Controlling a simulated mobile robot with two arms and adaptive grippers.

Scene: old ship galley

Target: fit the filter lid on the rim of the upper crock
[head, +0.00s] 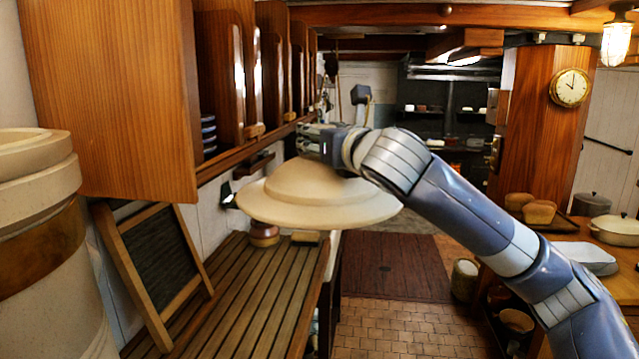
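The filter lid (320,208) is a wide, cream, round disc with a raised step in its middle. It hangs level above the slatted counter, near the centre of the head view. My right gripper (322,148) is at the top of the lid and appears shut on it; the grip point is hidden behind the gripper and wrist. The upper crock (30,185) is a large cream vessel with a brown band, at the left edge and partly cut off. The lid is well to the right of it, not touching. My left gripper is not in view.
A wooden cupboard door (110,100) stands open above and beside the crock. A framed blackboard (152,265) leans on the wall over the slatted counter (235,310). A small pot (264,234) and a brush (305,239) stand behind the lid. Open floor lies right of the counter.

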